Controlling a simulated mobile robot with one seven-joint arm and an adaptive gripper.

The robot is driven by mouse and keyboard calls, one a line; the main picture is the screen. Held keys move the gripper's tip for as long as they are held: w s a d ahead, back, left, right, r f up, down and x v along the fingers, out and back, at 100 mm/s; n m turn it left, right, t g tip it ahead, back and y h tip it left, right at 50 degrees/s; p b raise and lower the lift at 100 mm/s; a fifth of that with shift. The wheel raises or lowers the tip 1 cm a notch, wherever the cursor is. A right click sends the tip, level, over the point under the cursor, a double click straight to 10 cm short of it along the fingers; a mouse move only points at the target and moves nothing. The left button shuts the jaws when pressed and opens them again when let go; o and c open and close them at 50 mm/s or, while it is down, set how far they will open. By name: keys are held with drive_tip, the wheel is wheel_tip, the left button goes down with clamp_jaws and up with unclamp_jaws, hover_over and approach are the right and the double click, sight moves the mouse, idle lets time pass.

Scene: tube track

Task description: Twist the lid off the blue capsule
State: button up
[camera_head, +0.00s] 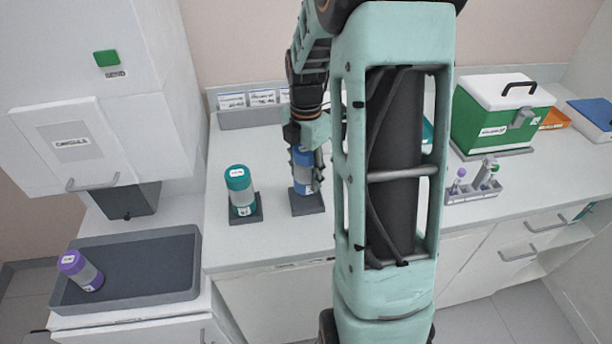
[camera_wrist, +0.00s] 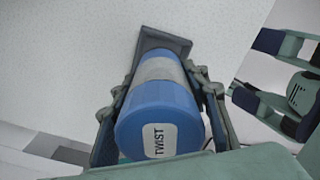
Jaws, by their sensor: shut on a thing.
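The blue capsule (camera_head: 303,172) stands upright in a dark square holder (camera_head: 308,204) on the counter. In the wrist view the capsule's blue lid (camera_wrist: 160,118) faces the camera and bears a label reading TWIST. Below the lid is a grey middle band (camera_wrist: 160,68). My gripper (camera_head: 306,160) comes down from above, with its fingers on both sides of the capsule; they also show in the wrist view (camera_wrist: 162,100). It is shut on the capsule near the lid. The lid looks seated on the body. My arm hides part of the counter to the right.
A teal capsule (camera_head: 240,192) stands in its own holder just left of the blue one. A purple capsule (camera_head: 80,270) leans in a dark tray (camera_head: 180,290) at the lower left. A green and white box (camera_head: 490,120) and a grey rack (camera_head: 475,194) stand at the right.

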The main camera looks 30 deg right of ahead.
drive_tip(key=m, duration=0.4)
drive_tip(key=shift+f+b, duration=0.8)
drive_tip(key=shift+f, duration=0.3)
drive_tip(key=shift+f, duration=0.25)
drive_tip(key=shift+f+b, duration=0.4)
drive_tip(key=shift+b, duration=0.1)
drive_tip(key=shift+f, duration=0.2)
drive_tip(key=shift+f+b, duration=0.45)
drive_tip(key=shift+f, duration=0.05)
drive_tip(key=o, duration=1.5)
